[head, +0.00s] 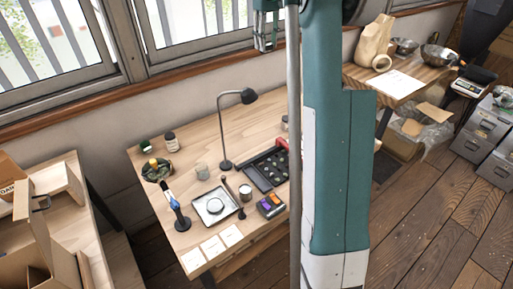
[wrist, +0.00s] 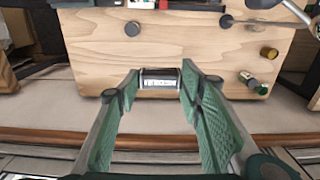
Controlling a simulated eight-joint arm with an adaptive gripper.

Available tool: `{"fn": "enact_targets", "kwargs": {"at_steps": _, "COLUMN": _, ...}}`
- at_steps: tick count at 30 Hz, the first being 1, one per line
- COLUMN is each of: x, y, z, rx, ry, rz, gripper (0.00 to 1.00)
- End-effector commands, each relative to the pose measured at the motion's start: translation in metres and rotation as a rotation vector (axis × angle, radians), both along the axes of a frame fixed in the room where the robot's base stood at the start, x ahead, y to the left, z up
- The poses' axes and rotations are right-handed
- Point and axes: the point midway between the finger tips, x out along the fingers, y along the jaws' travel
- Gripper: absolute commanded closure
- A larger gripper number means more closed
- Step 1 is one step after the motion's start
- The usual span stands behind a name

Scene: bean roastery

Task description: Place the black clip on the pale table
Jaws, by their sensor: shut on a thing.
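My gripper (head: 266,46) is high in front of the window in the head view, fingers pointing down. In the wrist view its two green fingers (wrist: 161,80) are closed on a small dark-edged thing with a pale, printed-looking face, which I take to be the black clip (wrist: 161,83). The clip is too small to make out in the head view. The pale wooden table (head: 200,140) stands below, apart from the clip. In the wrist view a bare stretch of the table (wrist: 95,50) lies beyond the fingertips.
A black lamp (head: 224,130) stands toward the back of the table, with jars (head: 170,139) to its left. My arm's column hides the table's right end.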

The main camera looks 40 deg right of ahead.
Motion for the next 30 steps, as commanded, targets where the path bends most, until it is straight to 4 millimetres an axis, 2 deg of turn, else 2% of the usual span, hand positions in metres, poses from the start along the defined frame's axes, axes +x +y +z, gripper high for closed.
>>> {"fn": "enact_targets", "kwargs": {"at_steps": 8, "x": 0.0, "y": 0.0, "z": -0.058, "rx": 0.0, "ry": 0.0, "rz": 0.0, "gripper": 0.68}}
{"fn": "enact_targets", "kwargs": {"at_steps": 17, "x": 0.0, "y": 0.0, "z": -0.148, "rx": 0.0, "ry": 0.0, "rz": 0.0, "gripper": 0.68}}
{"fn": "enact_targets", "kwargs": {"at_steps": 30, "x": 0.0, "y": -0.001, "z": -0.287, "rx": 0.0, "ry": 0.0, "rz": 0.0, "gripper": 0.68}}
